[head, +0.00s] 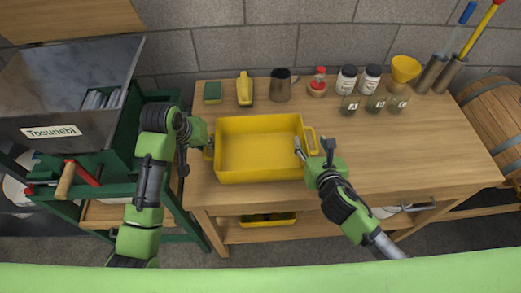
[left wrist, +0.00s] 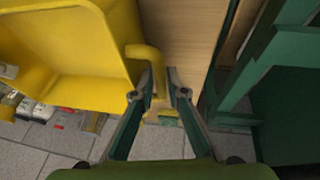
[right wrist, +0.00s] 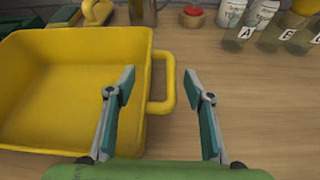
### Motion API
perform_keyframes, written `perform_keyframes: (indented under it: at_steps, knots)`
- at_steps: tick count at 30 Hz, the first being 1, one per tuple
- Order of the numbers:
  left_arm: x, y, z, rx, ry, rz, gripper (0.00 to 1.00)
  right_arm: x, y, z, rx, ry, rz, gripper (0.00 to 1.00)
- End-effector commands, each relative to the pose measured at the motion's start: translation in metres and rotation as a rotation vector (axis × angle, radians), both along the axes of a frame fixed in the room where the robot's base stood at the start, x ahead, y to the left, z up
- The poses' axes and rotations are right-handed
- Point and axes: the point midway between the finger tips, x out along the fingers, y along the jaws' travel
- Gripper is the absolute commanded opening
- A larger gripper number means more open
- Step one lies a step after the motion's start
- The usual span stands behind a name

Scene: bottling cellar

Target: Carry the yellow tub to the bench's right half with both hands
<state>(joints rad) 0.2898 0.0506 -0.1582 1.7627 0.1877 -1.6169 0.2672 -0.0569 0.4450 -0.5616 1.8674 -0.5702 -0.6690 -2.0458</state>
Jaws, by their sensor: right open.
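The yellow tub (head: 260,176) is an empty, open rectangular tub with a loop handle at each end. It sits on the left half of the wooden bench, near the front edge. My left gripper (head: 208,150) is at its left handle; in the left wrist view its fingers (left wrist: 160,85) are closed on the handle, with the tub wall (left wrist: 105,55) beside it. My right gripper (head: 312,150) is at the right handle. In the right wrist view its fingers (right wrist: 160,80) are spread, with the right handle (right wrist: 168,88) between them, nearer the right finger.
The bench's right half (head: 430,150) is bare in front. A green cart (head: 100,150) stands left, a barrel (head: 495,115) right.

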Motion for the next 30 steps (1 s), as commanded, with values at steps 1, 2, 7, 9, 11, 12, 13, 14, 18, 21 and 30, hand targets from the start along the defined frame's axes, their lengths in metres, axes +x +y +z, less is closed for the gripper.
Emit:
perform_keyframes:
  at_steps: [1, 2, 7, 9, 11, 12, 13, 14, 18, 21, 30]
  knots:
    - [0.0011, -0.0008, -0.0035, 0.0, 0.001, 0.0, 0.14, 0.0038, -0.0002, -0.0013, 0.0, 0.0, -0.001, 0.48]
    - [0.0016, -0.001, -0.005, 0.0, 0.001, 0.0, 0.14, 0.0052, 0.0, -0.0019, 0.0, 0.0, -0.001, 0.48]
    - [0.0032, -0.0016, -0.0084, 0.0, 0.0, -0.001, 0.14, 0.0084, 0.0006, -0.0032, 0.0, 0.0, 0.0, 0.48]
    - [0.0032, -0.0016, -0.0084, 0.0, 0.0, -0.001, 0.14, 0.0084, 0.0005, -0.0033, 0.0, 0.0, 0.0, 0.48]
    - [0.0032, -0.0015, -0.0083, 0.0, 0.0, -0.001, 0.14, 0.0082, 0.0005, -0.0033, 0.0, 0.0, 0.0, 0.48]
    - [0.0031, -0.0015, -0.0083, 0.0, 0.0, -0.001, 0.14, 0.0082, 0.0005, -0.0033, 0.0, 0.0, 0.0, 0.48]
    - [0.0031, -0.0015, -0.0082, 0.0, 0.0, -0.001, 0.14, 0.0082, 0.0005, -0.0033, 0.0, 0.0, 0.0, 0.48]
    - [0.0031, -0.0015, -0.0082, 0.0, 0.0, -0.001, 0.06, 0.0082, 0.0005, -0.0033, 0.0, 0.0, 0.0, 0.4]
    - [0.0031, -0.0014, -0.0081, 0.0, 0.0, -0.001, 0.0, 0.0081, 0.0004, -0.0032, 0.0, 0.0, 0.0, 0.04]
    - [0.0031, -0.0014, -0.008, 0.0, 0.0, -0.001, 0.0, 0.0079, 0.0003, -0.0033, 0.0, 0.0, 0.0, 0.0]
    - [0.0035, -0.0014, -0.0045, 0.0, -0.001, -0.001, 0.0, 0.0083, 0.0003, 0.0001, 0.0, -0.001, 0.0, 0.0]
